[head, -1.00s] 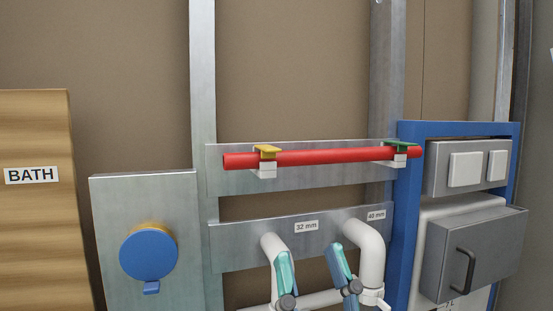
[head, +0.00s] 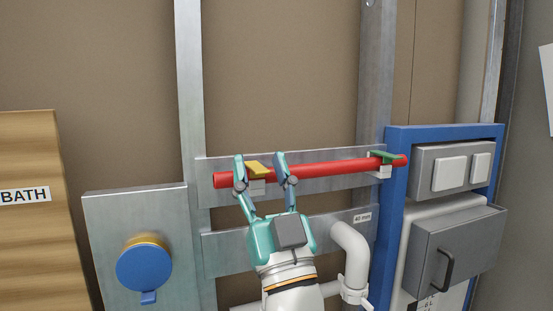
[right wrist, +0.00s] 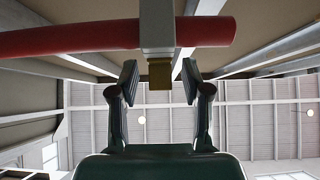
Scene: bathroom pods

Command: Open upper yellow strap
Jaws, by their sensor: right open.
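The yellow strap (head: 258,168) sits on top of a white bracket (head: 257,187) near the left end of the red pipe (head: 325,170) in the head view. It looks closed over the pipe. My right gripper (head: 260,162) is open, with one finger on each side of the yellow strap and apart from it. In the right wrist view the strap (right wrist: 160,74) shows between the open fingers (right wrist: 159,78), below the bracket and the red pipe (right wrist: 80,38). Whether a finger touches the pipe cannot be told. My left gripper is out of view.
A green strap (head: 387,157) holds the pipe's right end, close to a blue frame (head: 397,190). A grey box with a handle (head: 455,250) stands lower right. A blue round cap (head: 144,267) is on the left panel. A white pipe (head: 355,255) is right of my arm.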

